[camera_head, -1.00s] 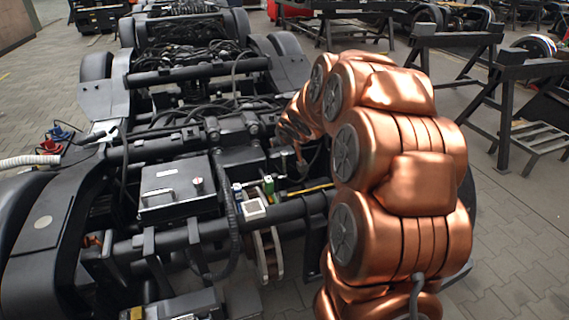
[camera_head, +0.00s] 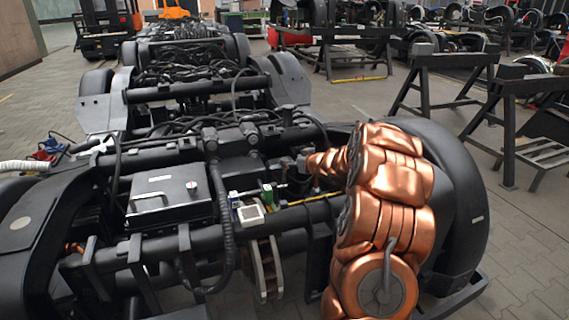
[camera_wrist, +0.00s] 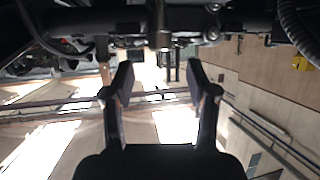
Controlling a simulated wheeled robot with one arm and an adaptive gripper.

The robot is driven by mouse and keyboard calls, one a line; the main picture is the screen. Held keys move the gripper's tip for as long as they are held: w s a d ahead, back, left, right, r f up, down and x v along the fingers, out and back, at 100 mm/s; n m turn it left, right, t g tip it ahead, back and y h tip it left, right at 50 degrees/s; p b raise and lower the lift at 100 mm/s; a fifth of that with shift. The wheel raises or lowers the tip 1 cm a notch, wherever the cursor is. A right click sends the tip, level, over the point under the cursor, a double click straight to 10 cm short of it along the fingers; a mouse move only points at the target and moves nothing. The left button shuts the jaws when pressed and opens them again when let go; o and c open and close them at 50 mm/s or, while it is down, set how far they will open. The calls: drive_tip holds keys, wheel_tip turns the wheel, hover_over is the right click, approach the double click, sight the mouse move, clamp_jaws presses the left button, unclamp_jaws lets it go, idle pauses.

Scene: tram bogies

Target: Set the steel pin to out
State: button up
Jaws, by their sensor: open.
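My gripper (camera_wrist: 160,68) is open and empty in the wrist view, its two dark fingers wide apart. Above the gap, at the top of the wrist view, a short shiny metal cylinder (camera_wrist: 160,27) hangs by a dark bar; it may be the steel pin, but I cannot tell. It is apart from the fingers. In the head view my gripper (camera_head: 303,164) is small, among dark pipes and cables on the near bogie (camera_head: 265,222), and its fingers are not clear.
Black trestles (camera_head: 440,85) stand at the right. Open paved floor (camera_head: 350,95) lies behind.

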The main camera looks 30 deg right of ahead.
drive_tip(key=shift+b+x, duration=0.5)
drive_tip(key=shift+x, duration=2.95)
clamp_jaws()
